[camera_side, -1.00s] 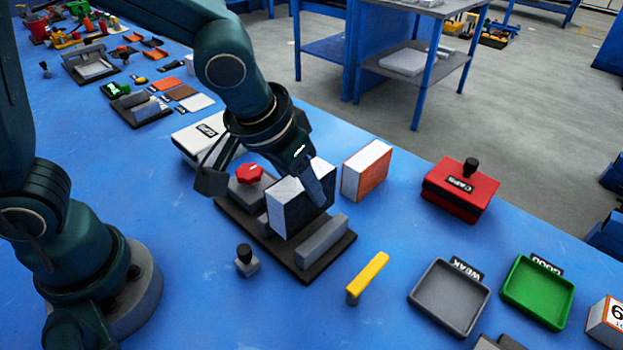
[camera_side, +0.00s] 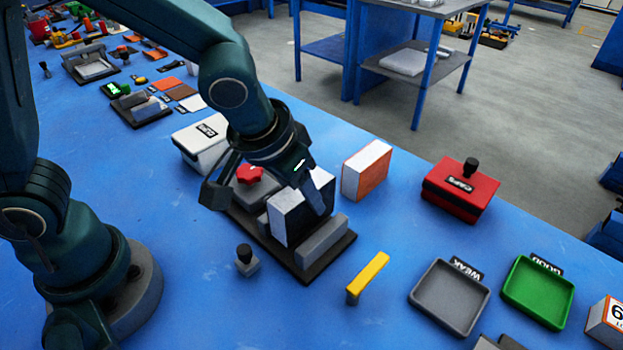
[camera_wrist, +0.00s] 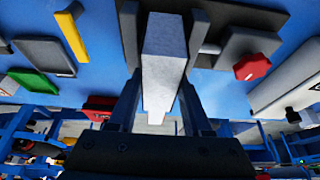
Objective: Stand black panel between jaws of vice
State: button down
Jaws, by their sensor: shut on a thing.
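The black panel (camera_side: 287,214) is a block with a pale top and edge and a dark face. My gripper (camera_side: 305,196) is shut on it and holds it upright over the vice. In the side view the panel's lower part is down between the vice's grey jaws (camera_side: 322,241), on the dark base (camera_side: 308,272). In the wrist view the panel (camera_wrist: 165,58) lies between my two fingers, with a jaw on each side. Whether its bottom touches the base is hidden. The vice's red knob (camera_side: 249,174) is behind the panel.
An orange-sided white block (camera_side: 366,170) stands right of the vice, with a red CAPS box (camera_side: 460,189) beyond. A yellow bar (camera_side: 367,277), a black-knobbed piece (camera_side: 246,260), a grey WEAK tray (camera_side: 450,297) and a green GOOD tray (camera_side: 538,291) lie in front.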

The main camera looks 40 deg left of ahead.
jog(key=shift+f, duration=1.15)
dwell(1.1)
grip_release()
dwell(0.4)
jog(key=shift+r, duration=4.3)
